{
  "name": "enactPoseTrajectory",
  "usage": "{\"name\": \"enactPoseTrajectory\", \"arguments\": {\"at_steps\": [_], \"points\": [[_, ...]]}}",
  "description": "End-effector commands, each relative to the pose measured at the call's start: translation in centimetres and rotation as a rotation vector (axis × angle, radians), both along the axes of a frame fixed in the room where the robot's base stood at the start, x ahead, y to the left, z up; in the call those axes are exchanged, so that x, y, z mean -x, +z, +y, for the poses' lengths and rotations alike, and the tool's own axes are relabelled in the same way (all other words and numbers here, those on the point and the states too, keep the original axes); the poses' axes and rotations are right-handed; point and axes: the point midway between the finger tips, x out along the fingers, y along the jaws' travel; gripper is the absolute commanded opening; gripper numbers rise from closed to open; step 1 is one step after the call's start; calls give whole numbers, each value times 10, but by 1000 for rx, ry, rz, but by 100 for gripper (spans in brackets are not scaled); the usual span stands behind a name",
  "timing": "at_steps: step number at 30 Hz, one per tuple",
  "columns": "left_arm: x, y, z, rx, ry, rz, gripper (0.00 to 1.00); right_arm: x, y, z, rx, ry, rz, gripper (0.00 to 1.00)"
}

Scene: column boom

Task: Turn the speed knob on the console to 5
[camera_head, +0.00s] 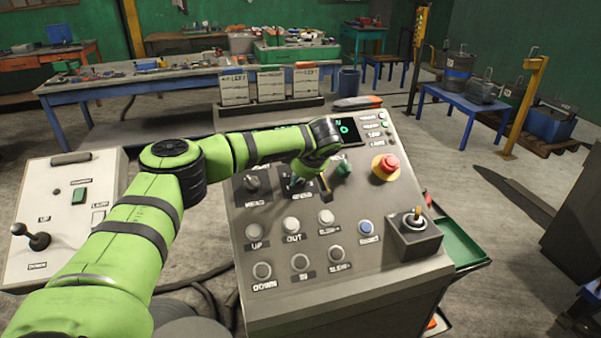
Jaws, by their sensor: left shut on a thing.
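The console (345,270) is a grey sloped panel in the middle of the head view. My green left arm reaches across it from the left. My left gripper (306,186) points down at the upper middle of the panel and is shut on the speed knob (296,183), which is mostly hidden by the fingers. The knob's pointer and scale cannot be read. A small display (345,131) at the top of the console shows a green digit, too small to read surely, partly beside my wrist. My right gripper is not in view.
Left of the gripped knob is another dark knob (252,184). To the right are a green knob (342,168) and a red emergency button (385,167). Several push buttons and a joystick box (414,234) lie below. A white control box (66,222) stands left.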

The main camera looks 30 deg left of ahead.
Motion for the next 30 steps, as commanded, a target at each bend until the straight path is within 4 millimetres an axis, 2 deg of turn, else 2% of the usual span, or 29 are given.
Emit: {"name": "enactPoseTrajectory", "arguments": {"at_steps": [9,25,26,27,30], "points": [[0,0,-2,-39,-103,43,3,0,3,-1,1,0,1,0],[1,-2,-2,-43,-118,56,3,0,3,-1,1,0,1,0],[1,-2,-2,-43,-118,56,48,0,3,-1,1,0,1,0],[1,-2,-2,-43,-118,56,59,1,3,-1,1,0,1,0],[1,-2,-2,-43,-116,56,59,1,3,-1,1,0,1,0]]}}
